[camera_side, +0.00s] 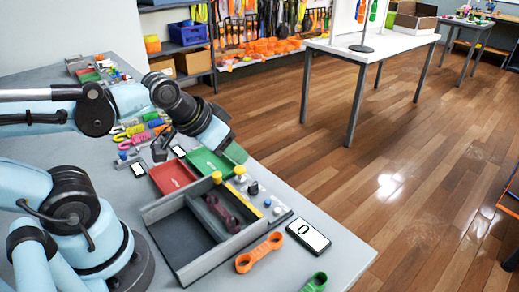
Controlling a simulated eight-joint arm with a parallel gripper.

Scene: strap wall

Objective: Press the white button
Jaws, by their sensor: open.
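A small pale button that looks white (278,211) sits near the front end of a grey strip of controls, on the right side of a grey open box. A blue button (267,202), a dark knob (253,188) and a yellow knob (240,171) are farther back on the same strip. My gripper (200,146) is above the bench, over the red and green trays, behind and to the left of the strip. It is open and apart from the button. Its fingertips are small and partly hard to make out.
The grey box (168,262) holds a dark purple part (222,213). An orange link (259,252), a green link (315,282) and a black-framed white display (308,235) lie near the bench's right edge. Red (172,177) and green (208,162) trays lie behind the box.

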